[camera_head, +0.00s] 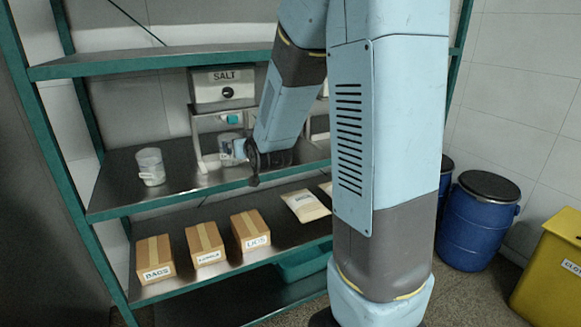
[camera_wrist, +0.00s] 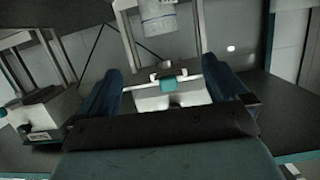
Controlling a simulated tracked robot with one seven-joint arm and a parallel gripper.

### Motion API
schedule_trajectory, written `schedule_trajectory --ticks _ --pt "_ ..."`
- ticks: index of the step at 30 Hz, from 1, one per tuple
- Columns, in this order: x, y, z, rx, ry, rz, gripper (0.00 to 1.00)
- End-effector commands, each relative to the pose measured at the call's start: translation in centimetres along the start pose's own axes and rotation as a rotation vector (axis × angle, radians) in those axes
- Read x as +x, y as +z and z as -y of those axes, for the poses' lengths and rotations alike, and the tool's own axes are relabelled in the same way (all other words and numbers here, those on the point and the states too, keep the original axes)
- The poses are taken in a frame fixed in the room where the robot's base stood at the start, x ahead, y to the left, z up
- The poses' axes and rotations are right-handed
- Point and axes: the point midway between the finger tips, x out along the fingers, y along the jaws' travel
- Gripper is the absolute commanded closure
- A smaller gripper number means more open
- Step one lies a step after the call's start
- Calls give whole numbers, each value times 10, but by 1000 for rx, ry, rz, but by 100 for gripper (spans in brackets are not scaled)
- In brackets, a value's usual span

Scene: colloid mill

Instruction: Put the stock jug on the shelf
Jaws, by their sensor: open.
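Two pale jugs show on the middle shelf board in the head view. One jug (camera_head: 150,166) stands upright near the left end, clear of my arm. A second jug (camera_head: 231,149) with a handle is by the SALT dispenser, just left of my wrist; I cannot tell which is the stock jug. My gripper (camera_wrist: 162,88) is open, with nothing held between its fingers; a dispenser's teal button (camera_wrist: 167,85) shows beyond the gap. A pale cylindrical vessel (camera_wrist: 158,16) is cut off at the top of the wrist view.
The green-framed shelf (camera_head: 120,196) has a bare board above. The SALT dispenser (camera_head: 224,86) stands on the middle board. Boxes (camera_head: 205,243) and a pale bag (camera_head: 304,205) are on the lower board. Blue drums (camera_head: 478,228) and a yellow bin (camera_head: 548,270) stand at right.

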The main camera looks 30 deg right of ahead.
Motion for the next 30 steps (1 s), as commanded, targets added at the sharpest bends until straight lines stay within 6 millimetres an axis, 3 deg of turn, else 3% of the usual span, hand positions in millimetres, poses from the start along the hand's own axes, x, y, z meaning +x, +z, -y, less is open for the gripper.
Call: schedule_trajectory --ticks 3,13,27,30 --pt "-28 -12 0 -1 1 82 0" --pt "-119 -20 1 -9 3 336 0" --pt "-282 0 1 -27 6 692 0" --pt "-309 6 1 -30 7 748 0"
